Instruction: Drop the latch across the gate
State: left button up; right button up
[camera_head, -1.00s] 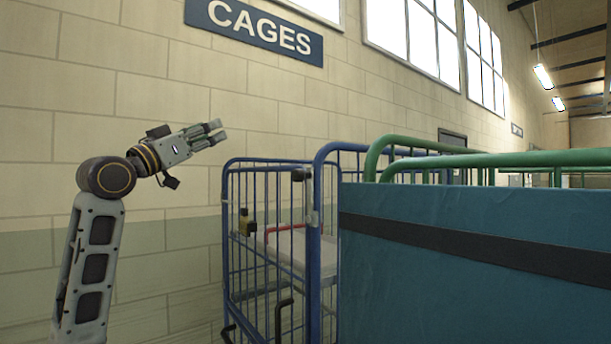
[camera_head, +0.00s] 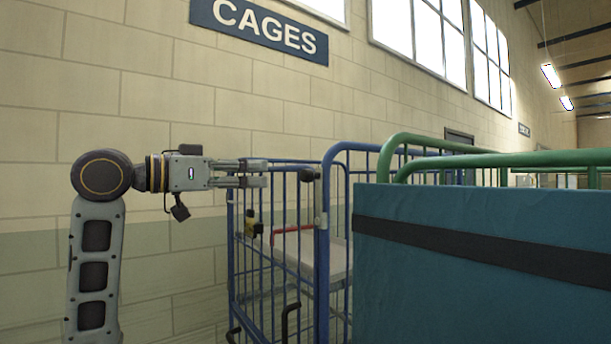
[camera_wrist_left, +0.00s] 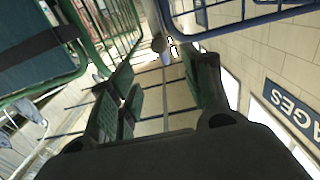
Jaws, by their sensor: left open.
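The gate (camera_head: 264,273) is a blue barred panel on the cage, standing upright beside a thicker blue post (camera_head: 322,240). A small dark fitting (camera_head: 308,174), perhaps the latch, sits near the top of the gate by that post. I cannot tell its exact position against the post. My left gripper (camera_head: 266,173) is open and empty, level with the gate's top and left of the dark fitting. In the left wrist view, the gripper (camera_wrist_left: 165,78) has its fingers apart, with a blue bar (camera_wrist_left: 240,22) beyond them. My right gripper is not in view.
A yellow and black fitting (camera_head: 252,222) is on the gate's left side. A block wall with a CAGES sign (camera_head: 262,25) stands behind. Free space lies left of the cage.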

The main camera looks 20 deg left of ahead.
aim_at(303, 174)
pick_arm(q)
jog(key=shift+d, duration=0.1)
jog(key=p+x, duration=0.2)
jog(key=x, duration=0.9)
jog(key=shift+w+d+r, duration=0.1)
jog(key=shift+w+d, duration=0.1)
jog(key=shift+w, duration=0.05)
jog(key=shift+p+x, duration=0.3)
jog(key=shift+x, duration=0.6)
jog(key=shift+w+d, duration=0.1)
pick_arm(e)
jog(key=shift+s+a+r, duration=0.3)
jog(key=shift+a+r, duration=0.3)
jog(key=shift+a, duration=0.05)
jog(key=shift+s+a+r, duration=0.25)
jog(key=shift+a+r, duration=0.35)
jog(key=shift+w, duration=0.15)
pick_arm(q)
jog(key=shift+c, duration=0.8)
grip_shut()
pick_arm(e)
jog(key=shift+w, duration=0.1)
